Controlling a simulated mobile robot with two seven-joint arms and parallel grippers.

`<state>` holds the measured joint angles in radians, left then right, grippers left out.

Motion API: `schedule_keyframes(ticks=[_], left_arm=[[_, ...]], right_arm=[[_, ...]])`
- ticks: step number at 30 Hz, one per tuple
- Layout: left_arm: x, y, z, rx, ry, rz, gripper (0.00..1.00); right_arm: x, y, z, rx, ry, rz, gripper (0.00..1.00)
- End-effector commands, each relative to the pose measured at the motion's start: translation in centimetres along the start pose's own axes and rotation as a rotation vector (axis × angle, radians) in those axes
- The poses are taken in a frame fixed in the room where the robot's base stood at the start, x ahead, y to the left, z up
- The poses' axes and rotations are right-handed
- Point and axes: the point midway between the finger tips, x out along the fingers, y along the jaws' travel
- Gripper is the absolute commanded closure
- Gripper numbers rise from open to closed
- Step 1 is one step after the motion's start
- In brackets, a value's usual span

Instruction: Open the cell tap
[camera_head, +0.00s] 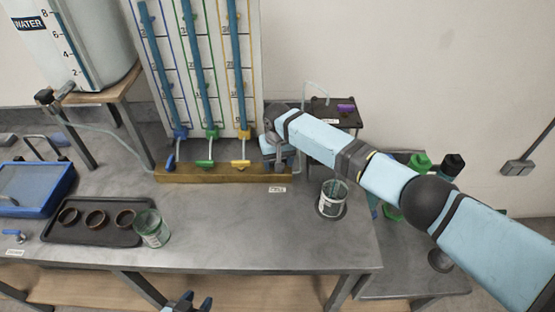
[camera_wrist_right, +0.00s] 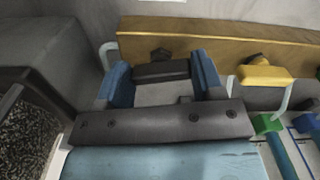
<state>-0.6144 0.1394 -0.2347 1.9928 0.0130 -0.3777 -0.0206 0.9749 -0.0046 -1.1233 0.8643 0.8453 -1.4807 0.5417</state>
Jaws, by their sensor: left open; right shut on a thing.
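The cell tap, with a black handle (camera_wrist_right: 160,71), is at the end of a wooden rail (camera_wrist_right: 225,40) in the right wrist view. My right gripper (camera_wrist_right: 162,78) has its blue fingers on both sides of this handle and is shut on it. In the head view the right gripper (camera_head: 279,152) is at the rail's right end and hides the tap, above a small white label (camera_head: 277,189) too small to read. My left gripper (camera_head: 188,303) is open and empty at the bottom edge, in front of the bench.
Blue (camera_head: 171,161), green (camera_head: 205,163) and yellow (camera_head: 240,163) taps line the rail under a panel of tubes. A glass jar (camera_head: 332,198) stands below my right arm. A tray (camera_head: 95,235) with brown cups and another glass (camera_head: 152,229) are left. The bench's middle is clear.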

Motion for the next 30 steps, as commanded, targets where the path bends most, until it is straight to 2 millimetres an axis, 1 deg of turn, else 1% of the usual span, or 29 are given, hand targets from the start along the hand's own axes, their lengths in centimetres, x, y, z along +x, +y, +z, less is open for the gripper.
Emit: schedule_keyframes(ticks=[6, 18, 24, 30], left_arm=[[-0.4, 0.0, -0.6, 0.000, 0.000, 0.000, 0.57], [-0.8, 0.0, -1.2, 0.001, 0.002, -0.001, 0.57], [-0.8, -0.1, -1.3, 0.001, 0.003, -0.003, 0.57], [-0.9, -0.2, -1.3, 0.001, 0.002, -0.004, 0.57]], right_arm=[[-0.1, 0.0, 0.1, -0.199, -0.002, -0.002, 0.62], [0.0, 0.2, 0.0, -0.578, -0.001, -0.001, 0.62], [0.0, 0.2, -0.1, -0.749, -0.001, -0.001, 0.62], [0.1, 0.3, -0.1, -0.882, -0.001, -0.001, 0.62]])
